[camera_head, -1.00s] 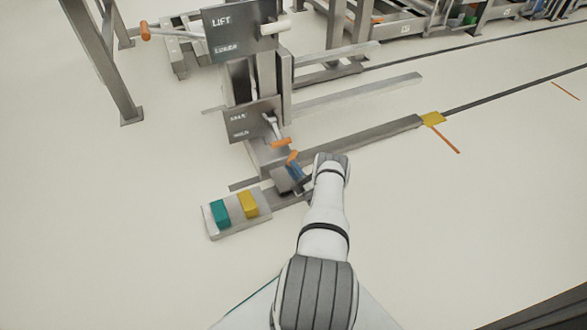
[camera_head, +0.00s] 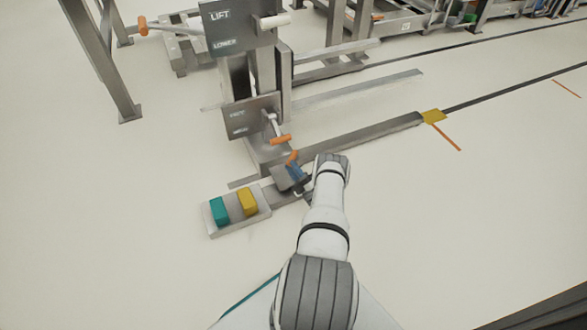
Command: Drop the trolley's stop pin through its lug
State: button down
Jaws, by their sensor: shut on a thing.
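My gripper (camera_head: 298,174), with a blue part showing, is at the end of my white arm, low by the foot of the lift column. It is shut on a small piece with an orange end, seemingly the stop pin (camera_head: 292,157). The pin's lower end and the lug are hidden or too small to make out behind my gripper and wrist. I cannot tell whether the pin is in the lug. A dark grey block (camera_head: 283,178) sits just left of my gripper, at the near end of the long grey floor rail (camera_head: 360,138).
A pedal plate (camera_head: 240,221) with teal and yellow pedals lies left of my gripper. The lift column carries a LIFT/LOWER panel (camera_head: 238,28) and a lower panel (camera_head: 250,115) with an orange-handled lever (camera_head: 281,139) close above my gripper.

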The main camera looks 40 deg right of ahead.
jog(key=shift+f+b, duration=2.15)
jog(key=shift+b, duration=0.05)
dwell(0.4)
jog(key=shift+f+b, duration=0.4)
jog(key=shift+f, duration=1.2)
dwell(0.8)
jog(key=shift+s+a+f, duration=0.15)
jog(key=shift+f, duration=0.2)
jog(key=c, duration=1.1)
grip_release()
jog(key=shift+r, duration=0.1)
jog(key=shift+c, duration=0.2)
jog(key=shift+r, duration=0.35)
